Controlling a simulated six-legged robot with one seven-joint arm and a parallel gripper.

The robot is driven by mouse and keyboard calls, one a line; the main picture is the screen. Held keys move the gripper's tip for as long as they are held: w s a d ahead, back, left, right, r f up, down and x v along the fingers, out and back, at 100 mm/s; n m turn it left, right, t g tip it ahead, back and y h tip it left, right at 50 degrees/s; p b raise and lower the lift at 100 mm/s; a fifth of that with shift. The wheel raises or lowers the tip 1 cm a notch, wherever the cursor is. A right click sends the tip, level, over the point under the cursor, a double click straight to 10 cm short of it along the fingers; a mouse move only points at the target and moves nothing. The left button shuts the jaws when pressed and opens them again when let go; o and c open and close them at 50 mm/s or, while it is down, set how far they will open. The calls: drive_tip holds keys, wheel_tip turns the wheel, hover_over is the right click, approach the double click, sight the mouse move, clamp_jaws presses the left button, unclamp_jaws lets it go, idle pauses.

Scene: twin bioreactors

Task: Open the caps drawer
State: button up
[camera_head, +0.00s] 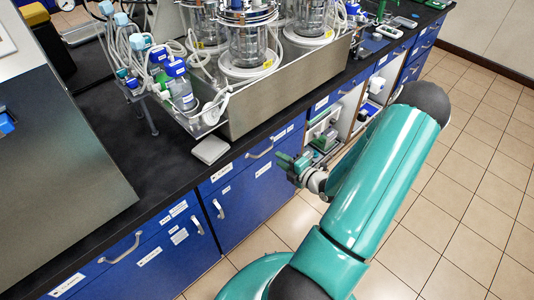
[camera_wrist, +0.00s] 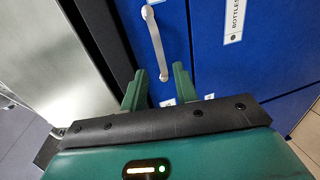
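My gripper (camera_wrist: 160,70) has its two green fingers apart with nothing between them. In the wrist view, a pale curved drawer handle (camera_wrist: 153,37) on a blue front (camera_wrist: 125,25) lies just beyond the fingertips, its near end in line with the gap. In the head view, my gripper (camera_head: 289,160) is beside the blue drawer (camera_head: 235,168) under the counter, right of its handle (camera_head: 261,150). This drawer looks shut. Its small labels are unreadable in the head view, so I cannot tell whether it is the caps drawer. No contact with the handle is visible.
A door with a "BOTTLES" label (camera_wrist: 235,20) adjoins the drawer. The black counter (camera_head: 165,165) carries a steel tray (camera_head: 290,95) with glass vessels and tubing. Another blue drawer (camera_head: 125,248) is at lower left. Open shelves (camera_head: 345,110) are to the right. The tiled floor (camera_head: 470,190) is clear.

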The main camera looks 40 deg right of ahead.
drive_tip(key=w+f, duration=0.1)
drive_tip(key=w, duration=0.5)
drive_tip(key=shift+w+a+f, duration=0.15)
drive_tip(key=shift+w+a, duration=0.1)
drive_tip(key=shift+w, duration=0.15)
drive_tip(key=shift+c, duration=0.4)
clamp_jaws()
